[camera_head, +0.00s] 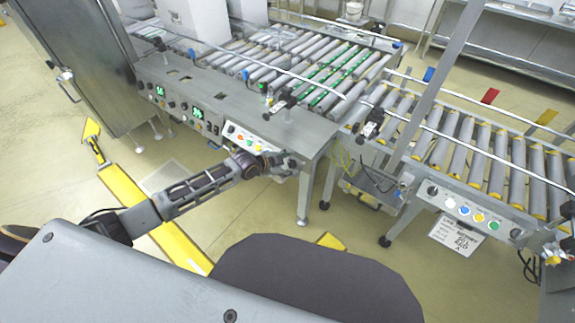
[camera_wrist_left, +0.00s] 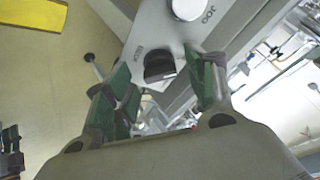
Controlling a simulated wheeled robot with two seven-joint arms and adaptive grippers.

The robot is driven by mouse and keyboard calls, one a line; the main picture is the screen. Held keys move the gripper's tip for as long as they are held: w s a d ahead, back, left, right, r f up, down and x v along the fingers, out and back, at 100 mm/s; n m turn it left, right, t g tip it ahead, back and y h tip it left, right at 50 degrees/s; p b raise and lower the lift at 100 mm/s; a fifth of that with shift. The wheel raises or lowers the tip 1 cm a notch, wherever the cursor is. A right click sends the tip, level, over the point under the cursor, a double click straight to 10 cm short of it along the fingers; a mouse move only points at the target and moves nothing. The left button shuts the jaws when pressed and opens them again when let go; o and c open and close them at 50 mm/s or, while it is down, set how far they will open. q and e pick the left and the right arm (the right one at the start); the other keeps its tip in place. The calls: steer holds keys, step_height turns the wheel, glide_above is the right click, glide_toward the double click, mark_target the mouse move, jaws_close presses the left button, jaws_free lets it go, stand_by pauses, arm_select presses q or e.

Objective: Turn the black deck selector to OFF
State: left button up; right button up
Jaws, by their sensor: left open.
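The black deck selector (camera_wrist_left: 159,66) shows in the left wrist view as a dark knob on a grey panel, with lettering beside it. It lies between the two green-padded fingers of my left gripper (camera_wrist_left: 162,84), which are apart and hold nothing. I cannot tell whether the fingers reach down around the knob or stay short of it. In the head view my left gripper (camera_head: 284,163) is at the right end of the button panel (camera_head: 243,137), and the selector is hidden behind it. The knob's setting cannot be read.
A white JOG button (camera_wrist_left: 188,8) sits close to the selector. A roller conveyor (camera_head: 300,65) stands behind the panel. Another conveyor at the right has its own panel with a black knob (camera_head: 433,190) and coloured buttons. Yellow floor rails (camera_head: 172,235) lie below my left arm.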

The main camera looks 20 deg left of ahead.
arm_select(q)
steer(key=shift+w+f, duration=0.1)
arm_select(e)
steer(key=shift+s, duration=0.3)
arm_select(q)
steer(key=c, duration=1)
arm_select(e)
steer(key=shift+w+r, duration=0.1)
steer(key=shift+w, duration=0.15)
